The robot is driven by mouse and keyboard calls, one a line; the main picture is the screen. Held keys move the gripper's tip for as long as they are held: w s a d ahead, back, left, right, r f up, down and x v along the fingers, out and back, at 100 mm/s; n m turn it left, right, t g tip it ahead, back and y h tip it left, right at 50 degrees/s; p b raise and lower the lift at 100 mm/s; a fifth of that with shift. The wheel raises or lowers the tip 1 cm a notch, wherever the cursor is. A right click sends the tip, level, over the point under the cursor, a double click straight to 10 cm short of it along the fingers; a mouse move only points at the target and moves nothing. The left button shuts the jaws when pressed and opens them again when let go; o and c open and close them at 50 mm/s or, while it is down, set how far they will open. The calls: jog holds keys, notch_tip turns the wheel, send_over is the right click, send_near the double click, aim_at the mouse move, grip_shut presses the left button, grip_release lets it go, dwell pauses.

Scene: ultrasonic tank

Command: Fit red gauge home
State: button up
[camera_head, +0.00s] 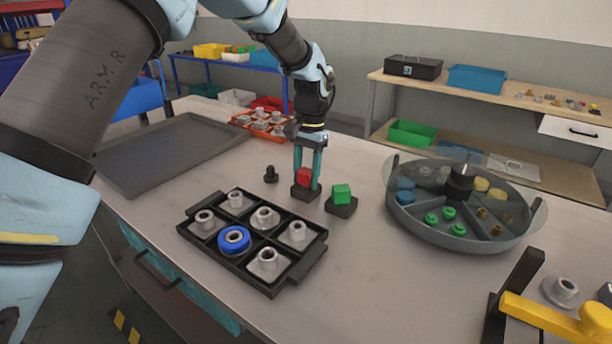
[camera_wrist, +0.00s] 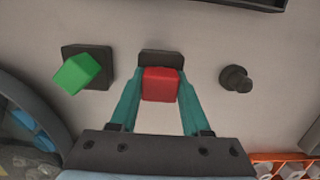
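The red gauge (camera_head: 303,178) is a small red block at a black square holder (camera_head: 306,193) on the table. It also shows in the wrist view (camera_wrist: 161,84), with the holder (camera_wrist: 161,57) just beyond it. My gripper (camera_head: 307,175) points down at it. In the wrist view my gripper (camera_wrist: 161,82) has its two teal fingers against the block's left and right sides, shut on it. The block looks squared up with the holder. Its underside is hidden, so I cannot tell how deep it sits.
A green block (camera_head: 341,193) sits skewed on a similar black holder (camera_head: 342,207) close by. A black knob (camera_head: 270,174) stands left of my gripper. A black tray (camera_head: 222,258) with metal bushings and a blue ring lies in front. A round divided tray (camera_head: 462,243) is at the right.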

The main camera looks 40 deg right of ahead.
jog(key=o, duration=0.5)
jog(key=shift+f, duration=0.15)
jog(key=shift+c, duration=0.2)
jog(key=shift+o, duration=0.5)
jog(key=shift+s, duration=0.15)
jog(key=r+b, duration=0.1)
jog(key=r, duration=0.6)
jog(key=d+r+b, duration=0.1)
jog(key=r, duration=0.3)
jog(key=shift+w+b, duration=0.35)
jog(key=shift+w, duration=0.05)
